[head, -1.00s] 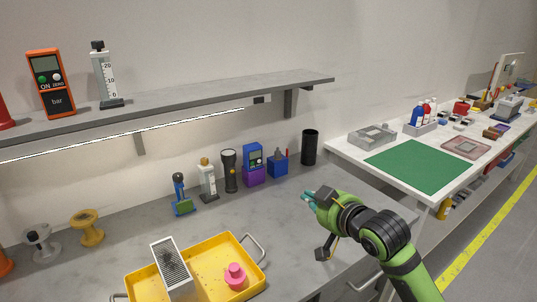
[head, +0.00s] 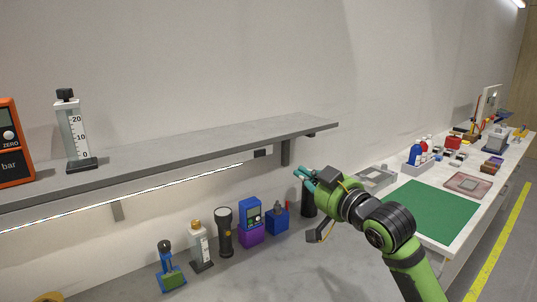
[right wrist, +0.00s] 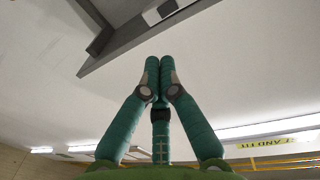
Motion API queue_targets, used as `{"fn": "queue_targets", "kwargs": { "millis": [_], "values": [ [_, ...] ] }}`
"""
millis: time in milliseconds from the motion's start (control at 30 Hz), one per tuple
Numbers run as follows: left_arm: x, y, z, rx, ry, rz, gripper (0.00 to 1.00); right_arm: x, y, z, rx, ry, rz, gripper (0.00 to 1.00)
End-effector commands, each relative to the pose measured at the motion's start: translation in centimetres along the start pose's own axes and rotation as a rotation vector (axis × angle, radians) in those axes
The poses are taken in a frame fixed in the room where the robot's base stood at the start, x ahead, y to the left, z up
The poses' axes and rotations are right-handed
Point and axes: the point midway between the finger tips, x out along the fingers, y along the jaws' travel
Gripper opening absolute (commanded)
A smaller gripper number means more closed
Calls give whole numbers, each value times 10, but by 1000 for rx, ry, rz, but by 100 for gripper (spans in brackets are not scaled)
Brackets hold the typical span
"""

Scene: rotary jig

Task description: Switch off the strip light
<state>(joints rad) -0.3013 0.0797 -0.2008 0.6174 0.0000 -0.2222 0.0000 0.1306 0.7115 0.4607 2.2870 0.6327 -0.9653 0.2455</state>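The strip light (head: 130,198) is a long thin bar under the wall shelf in the head view, and it glows white. A small dark box (head: 263,153) sits at its right end under the shelf edge. My right gripper (head: 303,175) is below and to the right of that box, apart from it, in front of the black cylinder. In the right wrist view the green fingers of my right gripper (right wrist: 160,64) are together with nothing visible between them. A pale box with a dark mark (right wrist: 166,10) shows beyond them at the top, under the shelf. My left gripper is out of view.
The grey shelf (head: 220,138) overhangs the bench, with a dark bracket (head: 286,152) near its right end. A torch (head: 224,232), a blue device (head: 250,213) and a black cylinder (head: 308,201) stand below. A green mat (head: 435,210) lies on the right-hand table.

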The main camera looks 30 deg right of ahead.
Motion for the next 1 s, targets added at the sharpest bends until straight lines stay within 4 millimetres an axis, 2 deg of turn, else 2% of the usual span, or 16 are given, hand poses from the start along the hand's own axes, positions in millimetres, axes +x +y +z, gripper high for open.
{"fn": "queue_targets", "kwargs": {
  "millis": [133,333,600,800,1000],
  "values": [
    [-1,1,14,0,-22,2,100,0,0,0,0,-1,0,0],
    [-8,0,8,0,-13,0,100,16,0,-2,4,-2,-1,0],
    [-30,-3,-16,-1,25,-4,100,72,0,-4,5,-2,0,0],
    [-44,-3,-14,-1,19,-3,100,110,0,-3,4,-3,0,0],
    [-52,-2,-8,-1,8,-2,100,133,0,-2,2,-2,-1,0]
  ]
}}
